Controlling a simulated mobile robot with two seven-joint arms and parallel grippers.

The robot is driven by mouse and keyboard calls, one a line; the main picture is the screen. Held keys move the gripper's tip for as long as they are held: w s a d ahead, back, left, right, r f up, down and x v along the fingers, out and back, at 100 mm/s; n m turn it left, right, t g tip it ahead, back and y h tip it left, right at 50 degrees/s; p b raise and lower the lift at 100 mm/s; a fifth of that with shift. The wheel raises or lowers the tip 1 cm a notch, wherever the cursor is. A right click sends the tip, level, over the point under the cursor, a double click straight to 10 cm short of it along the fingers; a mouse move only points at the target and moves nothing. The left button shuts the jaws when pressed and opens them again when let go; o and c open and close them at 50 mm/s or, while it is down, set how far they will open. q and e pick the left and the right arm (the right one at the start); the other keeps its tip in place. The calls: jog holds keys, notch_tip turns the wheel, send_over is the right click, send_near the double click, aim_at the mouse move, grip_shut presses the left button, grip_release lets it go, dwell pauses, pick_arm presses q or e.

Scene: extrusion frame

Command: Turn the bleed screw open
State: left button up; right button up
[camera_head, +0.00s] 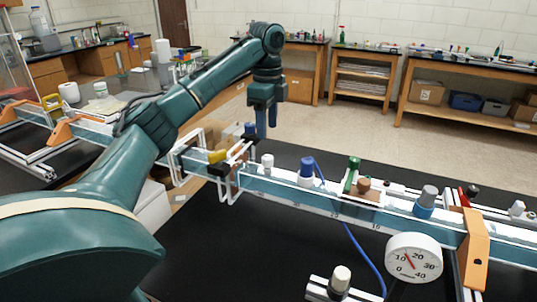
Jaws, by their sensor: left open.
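My left arm reaches in from the left, and its teal gripper (266,130) hangs pointing down above the far side of the extrusion rail. Its fingers are apart, with nothing seen between them. The rail (330,205) carries several small fittings: a white cap (267,160), a blue fitting (306,170) with a blue hose, a green fitting (351,175) and a grey cylinder with a blue base (426,200). I cannot tell which fitting is the bleed screw. The gripper appears apart from all of them. My right gripper is out of view.
A round gauge (413,257) and a white knob on a block (340,281) are in front of the rail. An orange bracket (475,250) stands at right. A yellow part (217,155) sits near the rail's left. Wooden benches line the back wall; the floor between is clear.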

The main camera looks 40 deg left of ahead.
aim_at(268, 157)
pick_arm(q)
notch_tip(268, 157, down, 9)
jog(key=shift+w+f+p, duration=0.1)
jog(key=shift+p, duration=0.3)
jog(key=shift+c, duration=0.5)
jog(key=c, duration=0.9)
